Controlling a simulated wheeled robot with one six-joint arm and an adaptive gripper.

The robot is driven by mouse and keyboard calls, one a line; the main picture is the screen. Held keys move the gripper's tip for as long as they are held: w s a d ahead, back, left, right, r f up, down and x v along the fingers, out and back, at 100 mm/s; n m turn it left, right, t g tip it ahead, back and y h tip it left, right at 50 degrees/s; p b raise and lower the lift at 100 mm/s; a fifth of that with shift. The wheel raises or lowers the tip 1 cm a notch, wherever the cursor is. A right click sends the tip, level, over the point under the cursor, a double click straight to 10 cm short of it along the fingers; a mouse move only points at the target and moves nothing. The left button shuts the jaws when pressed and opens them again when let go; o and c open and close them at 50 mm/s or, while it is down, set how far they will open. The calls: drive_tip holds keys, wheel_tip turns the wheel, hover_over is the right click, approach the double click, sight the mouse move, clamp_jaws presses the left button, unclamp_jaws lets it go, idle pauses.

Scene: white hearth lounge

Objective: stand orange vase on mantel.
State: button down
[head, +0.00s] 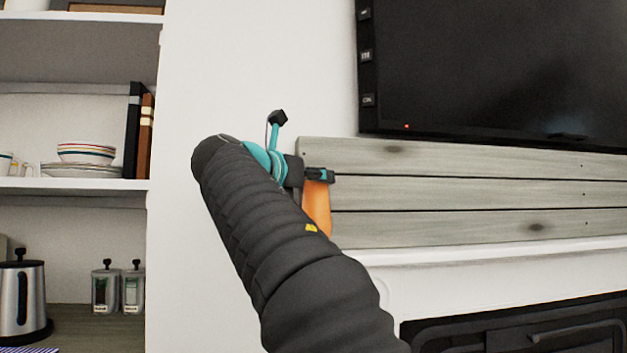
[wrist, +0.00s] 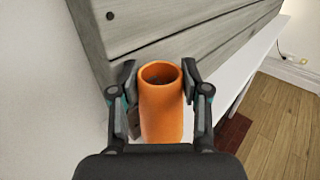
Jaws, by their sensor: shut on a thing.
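The orange vase (wrist: 161,112) is upright or nearly so between the two fingers of my gripper (wrist: 160,80) in the wrist view, its round open mouth facing the camera. My gripper is shut on it near the rim. In the head view the vase (head: 317,207) shows partly behind my arm, under my gripper (head: 320,176), in front of the grey planks. The white mantel (head: 480,251) runs below the planks. My arm hides the vase's base and the mantel's left end in the head view, so I cannot tell whether the base touches the mantel.
Grey wood planks (head: 450,190) back the mantel, with a black television (head: 500,65) above. A dark fireplace (head: 530,330) is below. At left, shelves hold bowls (head: 86,153), books (head: 140,130), a kettle (head: 22,300) and jars (head: 105,288). The visible mantel to the right is clear.

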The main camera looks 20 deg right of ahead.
drive_tip(key=c, duration=0.8)
unclamp_jaws()
drive_tip(key=shift+f, duration=0.1)
drive_tip(key=v, duration=1.2)
drive_tip(key=shift+a, duration=0.1)
